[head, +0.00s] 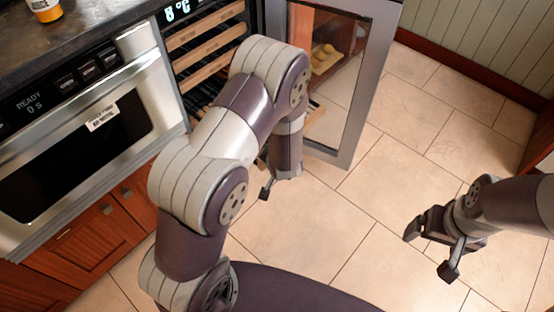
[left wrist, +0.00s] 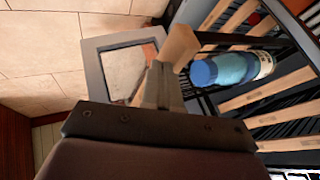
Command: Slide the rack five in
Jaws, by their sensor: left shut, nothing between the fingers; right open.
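The wine cooler (head: 258,20) stands open, with several wood-fronted racks (head: 205,37). One rack's wooden front (head: 316,119) sticks out low down, mostly hidden behind my left arm. In the left wrist view, a protruding wooden rack front (left wrist: 181,46) is right by the fingertips of my left gripper (left wrist: 160,82); I cannot tell whether they touch. The left gripper is shut and empty; in the head view its tip shows only partly. I cannot tell by number which rack is five. My right gripper (head: 430,248) is open and empty above the floor at right.
The cooler's glass door (head: 368,85) stands open to the right. A bottle with a blue end (left wrist: 232,70) lies on a rack. A microwave drawer (head: 150,85) is left of the cooler, under a dark counter (head: 100,22). The tiled floor (head: 345,220) is clear.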

